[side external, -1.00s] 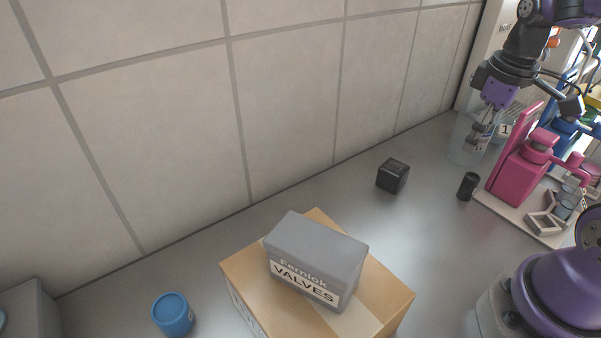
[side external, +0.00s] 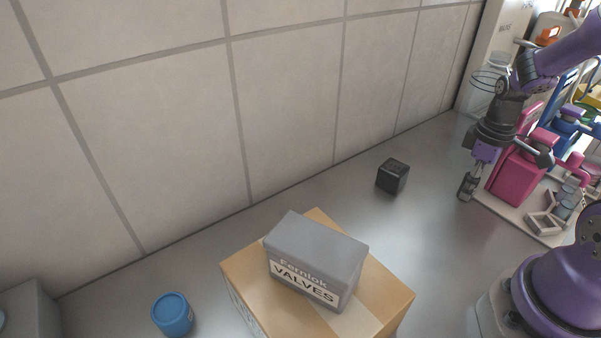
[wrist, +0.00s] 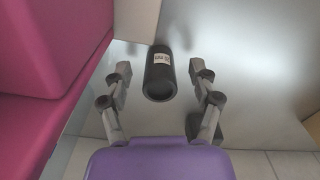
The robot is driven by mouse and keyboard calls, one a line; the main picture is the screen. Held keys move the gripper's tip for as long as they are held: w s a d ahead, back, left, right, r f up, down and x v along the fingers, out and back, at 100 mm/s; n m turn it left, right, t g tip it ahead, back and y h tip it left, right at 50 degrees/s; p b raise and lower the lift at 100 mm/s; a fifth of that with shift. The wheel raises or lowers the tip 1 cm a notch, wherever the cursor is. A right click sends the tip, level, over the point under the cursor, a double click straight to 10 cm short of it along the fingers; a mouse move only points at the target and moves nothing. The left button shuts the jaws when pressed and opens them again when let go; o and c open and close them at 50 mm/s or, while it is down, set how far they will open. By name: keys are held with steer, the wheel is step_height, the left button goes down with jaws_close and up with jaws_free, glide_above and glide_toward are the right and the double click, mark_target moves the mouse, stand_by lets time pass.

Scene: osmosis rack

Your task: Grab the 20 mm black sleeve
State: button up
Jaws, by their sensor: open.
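The black sleeve (wrist: 159,73) is a small dark cylinder with a white label, standing on the grey bench. In the wrist view it sits between the two fingers of my gripper (wrist: 161,88), with a gap on each side. My gripper is open and neither finger visibly touches the sleeve. In the side external view my gripper (side external: 467,186) is low over the bench at the sleeve's spot, pointing down. There the fingers mostly cover the sleeve, so its exact height relative to the fingertips is hard to tell.
A pink housing (side external: 513,174) on a pale base plate (side external: 513,216) stands close on the right. A black cube (side external: 392,176) lies to the left. A grey valves box (side external: 315,257) on a cardboard carton (side external: 246,277) and a blue cylinder (side external: 173,315) are farther off.

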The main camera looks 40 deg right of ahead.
steer(key=shift+f, duration=0.15)
steer(key=c, duration=0.9)
